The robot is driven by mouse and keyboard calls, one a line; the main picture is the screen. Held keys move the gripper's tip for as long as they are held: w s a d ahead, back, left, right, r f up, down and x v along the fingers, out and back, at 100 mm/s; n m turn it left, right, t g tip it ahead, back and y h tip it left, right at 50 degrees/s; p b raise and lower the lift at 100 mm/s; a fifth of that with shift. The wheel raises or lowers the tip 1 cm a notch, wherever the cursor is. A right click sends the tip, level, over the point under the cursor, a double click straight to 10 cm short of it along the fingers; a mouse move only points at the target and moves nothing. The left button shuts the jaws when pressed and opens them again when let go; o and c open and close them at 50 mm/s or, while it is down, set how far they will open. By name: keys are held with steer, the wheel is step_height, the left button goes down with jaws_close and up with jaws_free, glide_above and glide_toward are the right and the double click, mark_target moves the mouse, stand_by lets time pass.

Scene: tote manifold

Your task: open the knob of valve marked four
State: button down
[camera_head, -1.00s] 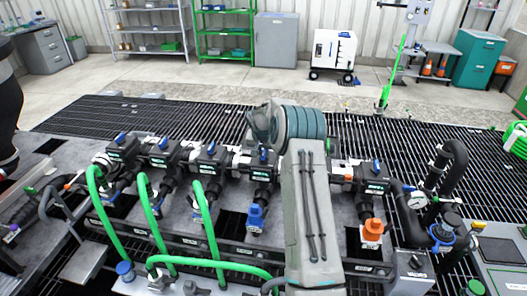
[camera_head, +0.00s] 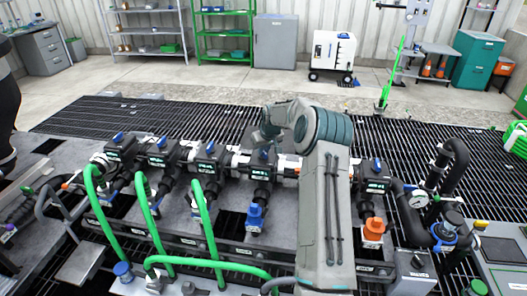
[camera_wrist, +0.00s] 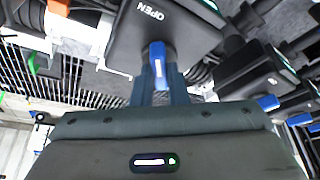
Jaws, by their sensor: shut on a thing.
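In the wrist view, a blue valve knob (camera_wrist: 157,52) sits between the fingertips of my gripper (camera_wrist: 160,78). The fingers are shut on it. The knob is on a black valve body (camera_wrist: 180,30) printed with the word OPEN. In the head view, my gripper is low over the black valve fourth from the left (camera_head: 262,167), which has a blue fitting (camera_head: 255,215) below it. My arm hides most of the gripper there. I cannot read the valve's number in either view.
More black valves with blue knobs stand in the row to the left, such as the third one (camera_head: 208,160). Green hoses (camera_head: 208,225) rise in front. To the right are an orange fitting (camera_head: 373,230) and a gauge (camera_head: 417,200). My arm covers part of the row.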

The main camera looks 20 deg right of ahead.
steer(key=n+y, duration=0.1)
steer(key=n, duration=0.1)
steer(key=n+y, duration=0.1)
steer(key=n, duration=0.2)
steer(key=shift+w+d+n+g, duration=0.1)
steer(key=shift+d+n+g, duration=0.1)
steer(key=shift+n+g, duration=0.1)
steer(key=n+y, duration=0.1)
steer(key=n, duration=0.1)
steer(key=n+g, duration=0.1)
steer(key=n, duration=0.2)
steer(key=shift+y, duration=0.4)
steer(key=shift+n, duration=0.3)
steer(key=c, duration=1.4)
jaws_free()
steer(key=shift+d, duration=0.1)
steer(key=shift+c, duration=0.2)
steer(key=shift+g, duration=0.3)
steer(key=v, duration=1.3)
steer(key=shift+r, duration=0.4)
steer(key=shift+d, duration=0.1)
